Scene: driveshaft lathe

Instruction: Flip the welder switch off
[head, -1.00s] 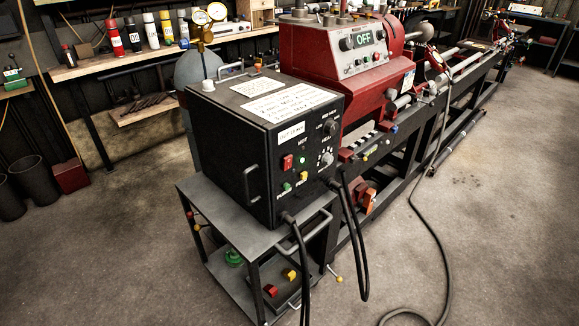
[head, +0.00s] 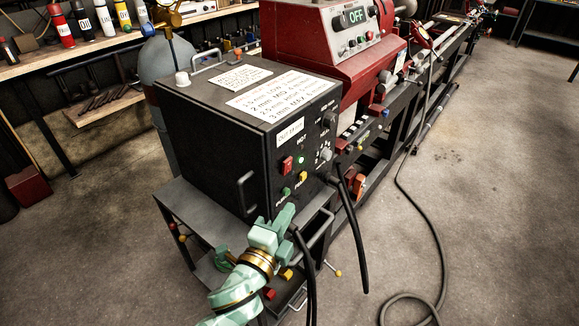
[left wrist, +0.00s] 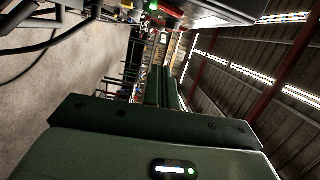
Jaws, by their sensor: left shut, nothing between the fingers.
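The black welder box (head: 215,150) stands on a grey cart. Whether the switch is on or off is too small to tell. My left gripper (head: 287,213), pale green, is in front of the box, below the red switch and apart from it. It is shut and empty. In the left wrist view its dark fingers (left wrist: 166,88) point away, and a green glow (left wrist: 153,5) shows at the top edge. My right gripper is not in view.
Thick black cables (head: 350,225) hang from the panel, right of my left gripper. A metal handle (head: 318,238) sticks out from the cart (head: 190,205). A red lathe (head: 310,45) stands behind the box. The floor at right is open except for a hose (head: 422,215).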

